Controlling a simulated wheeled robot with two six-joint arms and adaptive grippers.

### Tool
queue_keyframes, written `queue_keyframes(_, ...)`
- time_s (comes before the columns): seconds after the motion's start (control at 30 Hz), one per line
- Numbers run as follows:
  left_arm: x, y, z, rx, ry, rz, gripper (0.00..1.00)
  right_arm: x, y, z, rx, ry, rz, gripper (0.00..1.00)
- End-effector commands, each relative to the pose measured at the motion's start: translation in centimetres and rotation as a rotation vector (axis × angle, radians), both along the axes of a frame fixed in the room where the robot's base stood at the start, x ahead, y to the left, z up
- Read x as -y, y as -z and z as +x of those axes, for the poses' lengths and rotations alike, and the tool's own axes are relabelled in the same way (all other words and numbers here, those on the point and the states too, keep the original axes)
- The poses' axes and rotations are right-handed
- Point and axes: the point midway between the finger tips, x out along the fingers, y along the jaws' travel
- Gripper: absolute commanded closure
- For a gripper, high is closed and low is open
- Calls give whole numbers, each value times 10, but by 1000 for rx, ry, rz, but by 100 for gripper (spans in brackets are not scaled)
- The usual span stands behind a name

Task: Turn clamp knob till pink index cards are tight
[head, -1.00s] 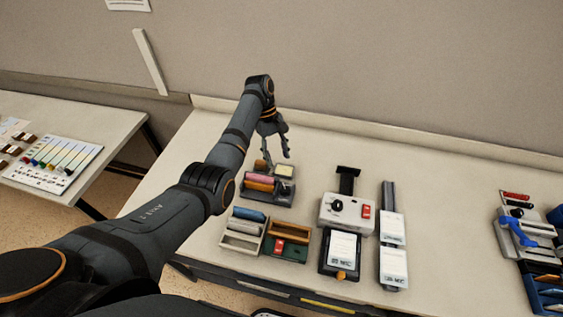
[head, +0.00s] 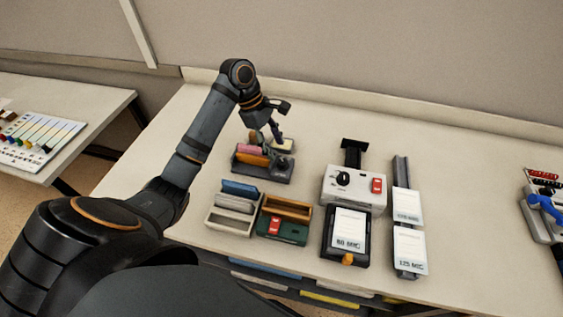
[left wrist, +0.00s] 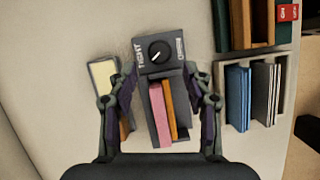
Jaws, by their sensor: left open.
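The grey card clamp (head: 272,178) stands on the table in the head view, holding pink index cards (head: 250,149) beside an orange piece (head: 254,160). In the left wrist view, the pink cards (left wrist: 160,117) lie below the clamp's black round knob (left wrist: 159,51). The knob has a white pointer mark, and "TIGHT" is printed to its left. My left gripper (head: 268,135) is open over the far side of the clamp. In the left wrist view its fingers (left wrist: 160,73) are spread on either side of the clamp body.
A small pad with a pale yellow top (left wrist: 104,75) sits beside the clamp. Card trays (head: 232,222) and a green-and-wood box (head: 284,232) stand nearer. A white knobbed device (head: 354,200) is to the right.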

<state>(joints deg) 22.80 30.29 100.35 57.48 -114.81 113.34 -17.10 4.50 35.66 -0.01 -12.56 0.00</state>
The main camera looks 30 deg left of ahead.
Motion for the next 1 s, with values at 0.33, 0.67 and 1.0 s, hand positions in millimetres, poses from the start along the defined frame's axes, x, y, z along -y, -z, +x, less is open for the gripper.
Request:
queue_keyframes(0.33, 21, 48, 2, 1, 1, -2, 50, 0, -1, -1, -2, 0, 0, 57)
queue_keyframes(0.67, 21, 51, 2, 1, 1, 0, 54, 0, -1, -2, -4, 0, 0, 57)
queue_keyframes(1.0, 21, 51, 2, 1, 1, 0, 100, 1, -1, -3, -6, 0, -1, 57)
